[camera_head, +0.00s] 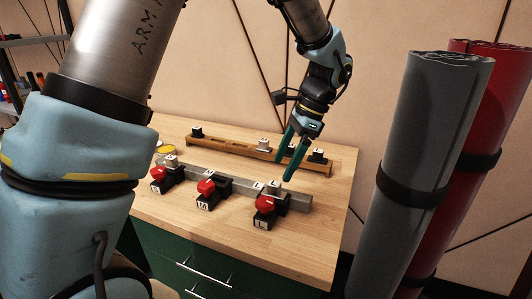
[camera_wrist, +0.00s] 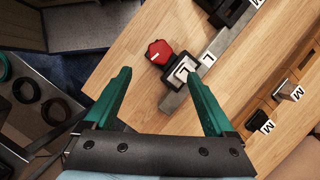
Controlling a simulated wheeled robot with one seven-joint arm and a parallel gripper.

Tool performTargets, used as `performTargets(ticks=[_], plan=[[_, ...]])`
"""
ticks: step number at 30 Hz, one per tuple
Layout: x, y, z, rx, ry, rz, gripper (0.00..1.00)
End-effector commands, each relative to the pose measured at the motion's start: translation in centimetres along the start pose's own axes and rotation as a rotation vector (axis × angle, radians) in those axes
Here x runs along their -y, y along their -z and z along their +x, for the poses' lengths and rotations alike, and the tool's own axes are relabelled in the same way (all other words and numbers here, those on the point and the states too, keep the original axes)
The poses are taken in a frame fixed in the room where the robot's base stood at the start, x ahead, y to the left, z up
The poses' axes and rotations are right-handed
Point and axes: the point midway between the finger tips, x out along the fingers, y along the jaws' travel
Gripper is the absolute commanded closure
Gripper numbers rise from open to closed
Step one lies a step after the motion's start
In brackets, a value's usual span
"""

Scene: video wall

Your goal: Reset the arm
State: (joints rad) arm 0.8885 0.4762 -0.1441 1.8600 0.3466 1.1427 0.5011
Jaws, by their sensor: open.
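My gripper (camera_head: 286,152) is open, with two green fingers pointing down above the right part of the wooden table. In the head view it hangs over the rear of the rail with red knobs. In the wrist view the open gripper (camera_wrist: 158,90) has nothing between its fingers, and the red knob (camera_wrist: 160,52) marked L lies beyond the fingertips. The table (camera_head: 307,247) carries a grey metal rail (camera_head: 240,187) with three red-knobbed black pieces: left (camera_head: 158,174), middle (camera_head: 206,187) and right (camera_head: 265,205). My arm fills the left of the head view.
A wooden rack (camera_head: 230,148) with black and pale lettered blocks stands behind the rail. A grey roll (camera_head: 420,160) and a red roll (camera_head: 503,110) stand right of the table. Green drawers (camera_head: 190,262) lie below the tabletop. The table's front right is clear.

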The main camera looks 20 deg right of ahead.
Motion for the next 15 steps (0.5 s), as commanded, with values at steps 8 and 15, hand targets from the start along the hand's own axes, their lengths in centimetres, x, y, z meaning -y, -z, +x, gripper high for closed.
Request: performTargets(ticks=[8,15], plan=[[1.0,-3.2,1.4,-0.043,-0.031,-0.136,0.11],[1.7,-14.7,6.8,-0.217,-0.138,-0.73,0.11]])
